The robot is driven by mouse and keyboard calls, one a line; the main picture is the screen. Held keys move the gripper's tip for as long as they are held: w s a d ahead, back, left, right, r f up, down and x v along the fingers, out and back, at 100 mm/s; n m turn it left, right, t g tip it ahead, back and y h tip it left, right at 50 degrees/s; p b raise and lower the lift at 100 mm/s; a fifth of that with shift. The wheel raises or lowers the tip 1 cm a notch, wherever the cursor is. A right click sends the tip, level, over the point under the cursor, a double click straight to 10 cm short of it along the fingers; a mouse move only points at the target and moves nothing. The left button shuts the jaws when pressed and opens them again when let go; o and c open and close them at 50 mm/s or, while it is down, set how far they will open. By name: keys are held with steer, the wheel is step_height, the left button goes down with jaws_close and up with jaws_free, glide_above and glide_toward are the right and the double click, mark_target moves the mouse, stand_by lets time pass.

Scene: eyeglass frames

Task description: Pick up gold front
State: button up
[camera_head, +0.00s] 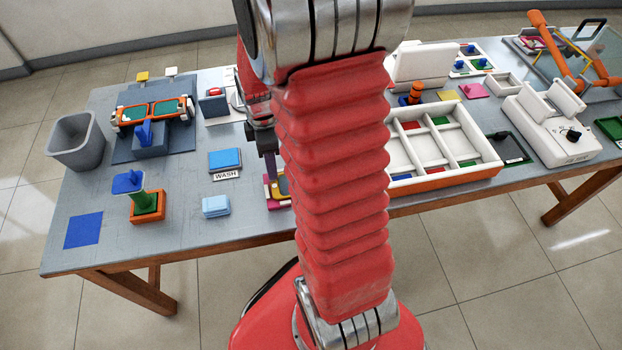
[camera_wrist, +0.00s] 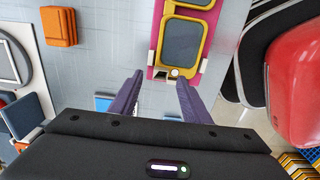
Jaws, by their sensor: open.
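The gold front (camera_wrist: 207,41) is a gold-yellow eyeglass frame around dark grey lens areas. It lies on a magenta holder (camera_wrist: 155,42) in the wrist view and runs off the top edge. In the head view, part of the gold front (camera_head: 283,186) shows beside my arm, which hides the rest. My gripper (camera_wrist: 160,76) is open with two purple fingers and nothing between them. Its fingertips point toward the near end of the gold front, apart from it in the picture. My gripper (camera_head: 271,166) also shows in the head view, above the magenta holder.
A blue wash pad (camera_head: 225,159) and light blue cloths (camera_head: 215,206) lie left of my gripper. An orange-framed eyeglass front (camera_head: 152,111) sits on a blue stand. A white compartment tray (camera_head: 400,160) stands right of my arm. An orange block (camera_wrist: 59,26) is upper left in the wrist view.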

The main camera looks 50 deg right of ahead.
steer(key=shift+f, duration=1.75)
steer(key=shift+c, duration=0.3)
jaws_close()
